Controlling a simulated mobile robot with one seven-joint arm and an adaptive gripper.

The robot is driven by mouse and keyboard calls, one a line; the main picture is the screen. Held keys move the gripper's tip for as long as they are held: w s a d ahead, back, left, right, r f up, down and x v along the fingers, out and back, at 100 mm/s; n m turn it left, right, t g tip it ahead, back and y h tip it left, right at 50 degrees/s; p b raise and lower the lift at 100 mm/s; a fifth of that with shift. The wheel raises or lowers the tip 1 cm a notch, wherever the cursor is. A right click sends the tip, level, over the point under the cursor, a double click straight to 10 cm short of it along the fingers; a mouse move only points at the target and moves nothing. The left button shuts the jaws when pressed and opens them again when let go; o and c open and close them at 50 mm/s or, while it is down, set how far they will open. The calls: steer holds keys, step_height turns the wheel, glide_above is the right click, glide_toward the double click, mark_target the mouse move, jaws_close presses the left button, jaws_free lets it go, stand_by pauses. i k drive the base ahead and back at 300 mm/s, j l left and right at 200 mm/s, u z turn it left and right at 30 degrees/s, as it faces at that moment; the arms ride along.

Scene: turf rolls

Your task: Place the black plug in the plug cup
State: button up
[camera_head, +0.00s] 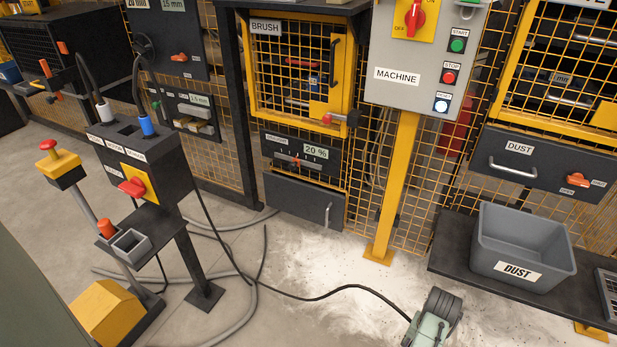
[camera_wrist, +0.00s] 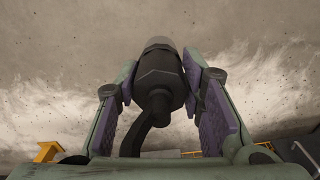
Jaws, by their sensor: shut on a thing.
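My gripper (camera_head: 436,318) is at the bottom right of the head view, over the dusty floor. It is shut on the black plug (camera_head: 444,303), whose dark ribbed body points away from the gripper. In the wrist view the black plug (camera_wrist: 158,75) sits between the two purple-lined fingers (camera_wrist: 160,92), its cable bending back toward the palm. A grey square open cup (camera_head: 131,243), seemingly the plug cup, is on a small shelf at the left, far from my gripper. It looks empty.
A dark socket box (camera_head: 140,165) with white (camera_head: 103,110) and blue (camera_head: 147,125) plugs stands above the shelf. A black cable (camera_head: 300,298) runs across the floor to my gripper. A yellow post (camera_head: 393,190) and a grey dust bin (camera_head: 523,248) stand behind.

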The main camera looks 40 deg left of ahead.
mark_target(135, 253)
steer(key=k+l+u, duration=0.1)
steer(key=u, duration=1.25)
